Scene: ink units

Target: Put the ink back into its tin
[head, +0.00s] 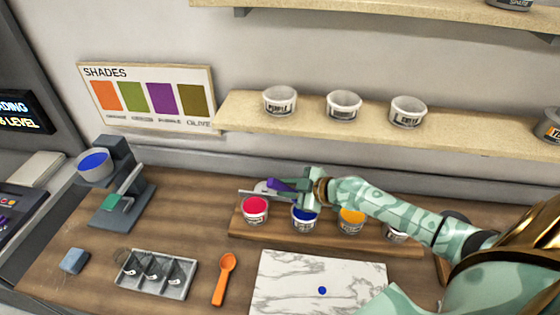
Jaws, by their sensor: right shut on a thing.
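A small blue ink dab (322,290) lies on the white marble slab (275,275). Behind the slab, a wooden board (270,240) bears a red ink tin (255,209), a blue ink tin (304,219), a yellow ink tin (350,220) and another tin (397,233) partly hidden by my arm. My right gripper (289,187) is shut on a purple-handled tool (279,184), seemingly a spatula, above the board between the red and blue tins. A pale flat part reaches left over the red tin. My left gripper is not in view.
An orange spoon (223,279) lies beside a grey divided tray (157,274). A blue block (74,260) and a dark stand with a blue-filled cup (95,163) are at left. Labelled tins (343,105) stand on the shelf (240,115). A shade chart (150,95) hangs behind.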

